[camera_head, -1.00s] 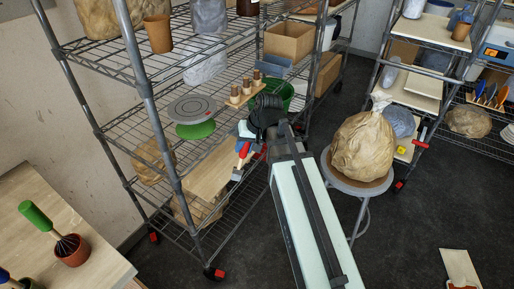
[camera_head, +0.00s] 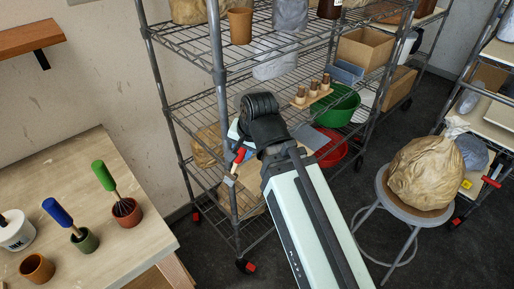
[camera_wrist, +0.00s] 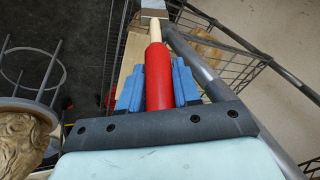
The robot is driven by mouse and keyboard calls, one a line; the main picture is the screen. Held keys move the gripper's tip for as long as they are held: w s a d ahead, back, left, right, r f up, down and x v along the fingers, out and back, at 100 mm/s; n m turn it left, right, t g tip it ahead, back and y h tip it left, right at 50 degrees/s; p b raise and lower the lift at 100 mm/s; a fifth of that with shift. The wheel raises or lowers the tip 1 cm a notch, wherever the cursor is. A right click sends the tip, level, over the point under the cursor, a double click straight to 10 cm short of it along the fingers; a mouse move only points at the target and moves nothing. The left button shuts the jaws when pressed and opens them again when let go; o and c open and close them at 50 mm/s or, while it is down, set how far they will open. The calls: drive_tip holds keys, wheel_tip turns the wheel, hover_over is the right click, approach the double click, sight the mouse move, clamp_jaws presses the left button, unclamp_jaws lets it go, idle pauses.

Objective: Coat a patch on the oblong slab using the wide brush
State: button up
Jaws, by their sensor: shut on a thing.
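My gripper (camera_wrist: 158,75) has its blue fingers shut around the red handle of a brush (camera_wrist: 160,85). The brush points away from me, with a pale wooden neck and a wide flat head at the top edge of the wrist view. In the head view the red-handled brush (camera_head: 238,156) hangs tilted down from my gripper, in front of the wire rack and apart from the table. I cannot pick out the oblong slab for certain in any view.
A wooden table (camera_head: 70,180) at left holds a green-handled whisk-like tool (camera_head: 104,176) in a terracotta pot, a blue-handled tool (camera_head: 56,211) in a green pot, a white tub (camera_head: 16,232) and a brown pot (camera_head: 37,268). The wire rack (camera_head: 222,100) stands close behind my arm. A stool (camera_head: 385,200) carries a bag.

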drive_tip(key=s+a+r+m, duration=0.1)
drive_tip(key=s+a+r, duration=0.4)
drive_tip(key=s+a, duration=0.4)
drive_tip(key=s+a+r+n+g+y, duration=0.1)
drive_tip(key=s+a+r+n, duration=0.15)
drive_tip(key=a, duration=1.15)
drive_tip(key=s+a+r+n+y, duration=0.1)
drive_tip(key=a+r+n, duration=0.3)
drive_tip(key=a, duration=1)
drive_tip(key=s+a+r+n+g, duration=0.1)
drive_tip(key=s+a+r+n, duration=0.1)
drive_tip(key=s+a, duration=0.8)
drive_tip(key=s+a+r+n+g, duration=0.1)
drive_tip(key=s+a+n, duration=0.3)
drive_tip(key=s, duration=0.9)
drive_tip(key=s+a+r+n+g, duration=0.1)
drive_tip(key=s+a+r+g, duration=0.1)
drive_tip(key=s+a, duration=0.85)
drive_tip(key=shift+s+d+f, duration=0.2)
drive_tip(key=shift+d+f, duration=0.1)
drive_tip(key=shift+f, duration=0.5)
drive_tip(key=shift+s+d+f, duration=0.2)
drive_tip(key=shift+d+f, duration=0.1)
drive_tip(key=shift+f, duration=0.55)
drive_tip(key=shift+s+d+f, duration=0.2)
drive_tip(key=shift+d+f, duration=0.1)
drive_tip(key=shift+f, duration=0.5)
